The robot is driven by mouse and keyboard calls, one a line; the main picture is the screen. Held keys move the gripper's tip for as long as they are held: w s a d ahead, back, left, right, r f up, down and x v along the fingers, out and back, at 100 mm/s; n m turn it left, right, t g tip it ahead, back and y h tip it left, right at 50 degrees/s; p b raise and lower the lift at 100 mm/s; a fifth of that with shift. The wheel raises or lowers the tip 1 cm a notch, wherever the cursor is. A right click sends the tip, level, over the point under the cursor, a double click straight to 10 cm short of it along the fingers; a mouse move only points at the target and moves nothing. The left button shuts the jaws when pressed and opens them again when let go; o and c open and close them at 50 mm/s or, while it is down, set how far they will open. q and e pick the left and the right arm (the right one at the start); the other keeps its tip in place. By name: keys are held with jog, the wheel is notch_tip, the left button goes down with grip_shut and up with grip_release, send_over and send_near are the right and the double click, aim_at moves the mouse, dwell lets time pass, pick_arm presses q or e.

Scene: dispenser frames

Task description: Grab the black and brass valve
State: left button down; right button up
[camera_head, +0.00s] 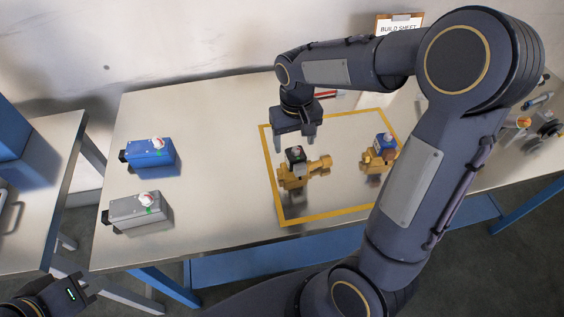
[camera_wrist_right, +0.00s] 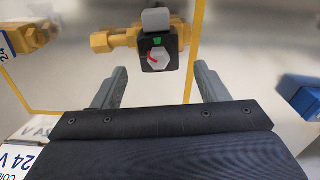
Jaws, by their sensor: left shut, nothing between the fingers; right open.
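The black and brass valve (camera_head: 291,178) stands inside a yellow outlined area on the table. It has a black block with a red and white top and a brass body with a fitting to the right. My right gripper (camera_head: 297,143) is just above and behind it, open and pointing down. In the right wrist view the valve (camera_wrist_right: 158,50) lies ahead of and between the spread fingers of the gripper (camera_wrist_right: 158,73), with nothing held. My left gripper (camera_head: 84,288) is at the bottom left, shut and empty, far from the valve.
A blue and brass valve (camera_head: 372,161) stands to the right in the yellow outline (camera_head: 268,160), partly behind my right arm. A blue box (camera_head: 150,154) and a grey box (camera_head: 135,210) sit at left. Small parts (camera_head: 548,128) lie far right. A clipboard (camera_head: 397,19) stands behind.

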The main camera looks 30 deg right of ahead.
aim_at(295, 156)
jog(key=f, duration=0.6)
jog(key=shift+s+p, duration=0.3)
jog(key=shift+s, duration=0.1)
jog(key=c, duration=1.5)
jog(key=shift+o, duration=0.2)
jog(key=shift+r, duration=0.1)
